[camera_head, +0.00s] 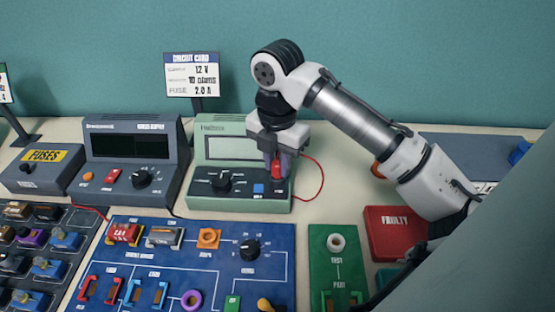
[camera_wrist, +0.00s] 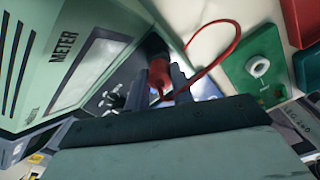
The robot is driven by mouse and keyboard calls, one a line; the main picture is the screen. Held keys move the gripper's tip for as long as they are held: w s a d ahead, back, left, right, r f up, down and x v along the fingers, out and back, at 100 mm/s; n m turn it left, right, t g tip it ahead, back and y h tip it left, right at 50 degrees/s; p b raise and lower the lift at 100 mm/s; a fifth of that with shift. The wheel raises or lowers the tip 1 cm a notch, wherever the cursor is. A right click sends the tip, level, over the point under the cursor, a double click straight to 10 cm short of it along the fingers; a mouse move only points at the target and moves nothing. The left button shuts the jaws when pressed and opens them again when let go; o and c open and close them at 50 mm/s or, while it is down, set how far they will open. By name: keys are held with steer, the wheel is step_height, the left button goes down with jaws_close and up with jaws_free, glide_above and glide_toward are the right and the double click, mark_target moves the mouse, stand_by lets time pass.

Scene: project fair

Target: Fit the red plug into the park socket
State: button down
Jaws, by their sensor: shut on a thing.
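The red plug (camera_head: 277,169) is held upright between the fingers of my gripper (camera_head: 276,160), over the right part of the green meter's front panel (camera_head: 240,205). In the wrist view the plug (camera_wrist: 158,76) sits between the fingertips (camera_wrist: 166,88), with its red lead (camera_wrist: 225,50) looping out to the right. The plug's lower end is close to the panel, and I cannot tell whether it is touching or inserted.
The blue circuit board (camera_head: 190,265) lies in front of the meter. The green test board (camera_head: 335,270) with a white ring is to the right, and the red FAULTY tray (camera_head: 392,240) beyond it. The dark power supply (camera_head: 135,160) stands left of the meter.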

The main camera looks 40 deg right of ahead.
steer(key=shift+f, duration=0.2)
steer(key=c, duration=0.6)
jaws_free()
steer(key=shift+c, duration=0.2)
steer(key=shift+r+p, duration=3.6)
steer(key=shift+r, duration=0.45)
steer(key=shift+f, duration=0.1)
